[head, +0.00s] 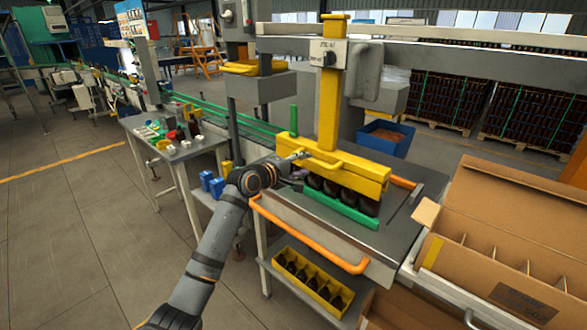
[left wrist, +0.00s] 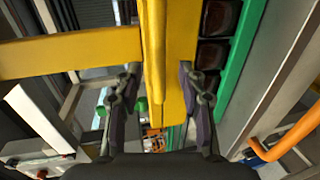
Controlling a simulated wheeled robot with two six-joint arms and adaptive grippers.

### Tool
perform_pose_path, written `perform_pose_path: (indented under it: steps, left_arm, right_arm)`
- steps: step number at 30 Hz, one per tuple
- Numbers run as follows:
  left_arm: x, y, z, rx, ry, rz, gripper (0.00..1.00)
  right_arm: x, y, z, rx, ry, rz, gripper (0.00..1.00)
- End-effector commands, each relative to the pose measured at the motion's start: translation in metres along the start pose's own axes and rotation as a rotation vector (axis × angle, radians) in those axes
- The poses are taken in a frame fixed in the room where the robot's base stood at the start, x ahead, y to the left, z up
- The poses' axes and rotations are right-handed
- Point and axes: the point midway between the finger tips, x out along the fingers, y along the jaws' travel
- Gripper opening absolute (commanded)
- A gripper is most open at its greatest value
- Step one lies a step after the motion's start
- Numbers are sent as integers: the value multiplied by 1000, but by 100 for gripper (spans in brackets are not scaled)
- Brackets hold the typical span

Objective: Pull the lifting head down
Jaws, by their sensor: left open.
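The yellow lifting head (head: 340,170) hangs from a yellow column (head: 330,95), low over a row of dark bottles (head: 338,190) beside a green guide rail (head: 342,215). A yellow handle bar (head: 318,158) runs along its near side. My left gripper (head: 292,172) is at the left end of the head, by this bar. In the left wrist view my left gripper (left wrist: 160,72) is open, its fingers on either side of the yellow handle bar (left wrist: 152,45). Whether they touch it, I cannot tell. My right gripper is not in view.
An orange rail (head: 310,240) edges the grey machine table (head: 300,218). An open cardboard box (head: 490,255) stands at the right. A yellow crate (head: 312,280) with dark bottles is below. A small side table (head: 180,150) stands at the left.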

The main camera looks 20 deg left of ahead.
Motion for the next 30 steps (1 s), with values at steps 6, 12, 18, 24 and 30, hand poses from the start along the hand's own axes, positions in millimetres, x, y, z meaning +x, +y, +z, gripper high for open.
perform_pose_path:
  steps: [6,12,18,24,30]
  left_arm:
    - [-47,-2,-1,4,2,-4,41]
    - [-63,-1,0,-1,-2,-2,41]
    - [-63,0,1,-2,-2,-1,41]
    - [-63,0,0,-2,-2,-1,41]
    - [-50,-52,-19,33,48,-67,41]
  right_arm:
    - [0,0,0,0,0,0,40]
    - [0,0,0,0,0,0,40]
    - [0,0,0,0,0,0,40]
    - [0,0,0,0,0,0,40]
    - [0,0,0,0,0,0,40]
